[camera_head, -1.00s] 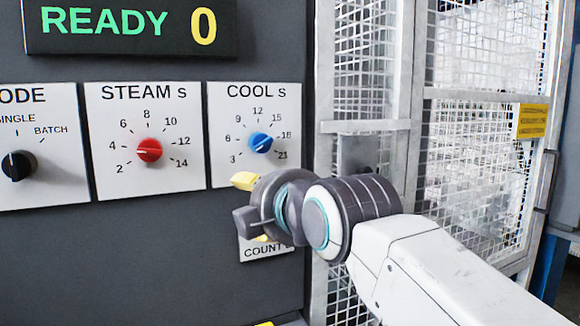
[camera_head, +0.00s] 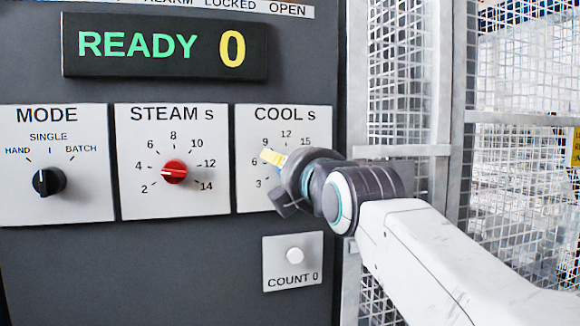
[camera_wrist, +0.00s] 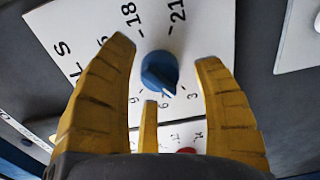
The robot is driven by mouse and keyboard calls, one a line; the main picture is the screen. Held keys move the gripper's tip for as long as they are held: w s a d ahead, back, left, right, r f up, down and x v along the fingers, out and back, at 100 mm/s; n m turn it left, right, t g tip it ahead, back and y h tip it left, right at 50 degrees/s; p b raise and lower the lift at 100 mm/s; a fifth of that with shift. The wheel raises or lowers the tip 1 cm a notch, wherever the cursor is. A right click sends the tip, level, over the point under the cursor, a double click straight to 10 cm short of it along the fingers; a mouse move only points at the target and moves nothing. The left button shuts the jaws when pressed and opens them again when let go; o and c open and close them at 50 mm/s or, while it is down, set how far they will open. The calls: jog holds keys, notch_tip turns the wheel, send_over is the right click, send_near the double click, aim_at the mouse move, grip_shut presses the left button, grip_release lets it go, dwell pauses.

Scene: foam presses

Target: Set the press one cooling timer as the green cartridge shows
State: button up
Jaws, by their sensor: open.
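The COOL s dial plate (camera_head: 252,125) is on the dark press panel, with numbers around its knob. My gripper (camera_head: 272,157) is in front of this plate in the head view and hides the knob and some numbers. In the wrist view, the blue cooling knob (camera_wrist: 158,72) lies between the open yellow fingers of my gripper (camera_wrist: 164,52), with visible gaps on both sides. Its pale pointer mark is at its lower edge, toward the 3 and 6 side; I cannot tell the exact reading. No green cartridge is in view.
The STEAM s red knob (camera_head: 174,172) and black MODE knob (camera_head: 48,181) are to the left. A white COUNT 0 button (camera_head: 294,255) is below. The display (camera_head: 165,47) reads READY 0. A mesh fence (camera_head: 400,80) stands to the right.

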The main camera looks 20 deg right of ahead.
jog(key=shift+w, duration=0.3)
jog(key=shift+c, duration=0.3)
jog(key=c, duration=1.1)
jog(key=shift+c, duration=0.2)
jog(key=m+b, duration=0.1)
jog(key=m, duration=0.4)
jog(key=shift+m, duration=0.4)
jog(key=m, duration=0.6)
jog(key=shift+b, duration=0.35)
jog(key=m, duration=0.6)
jog(key=shift+m, duration=0.4)
jog(key=m, duration=0.5)
jog(key=shift+b, duration=0.4)
jog(key=shift+r, duration=0.1)
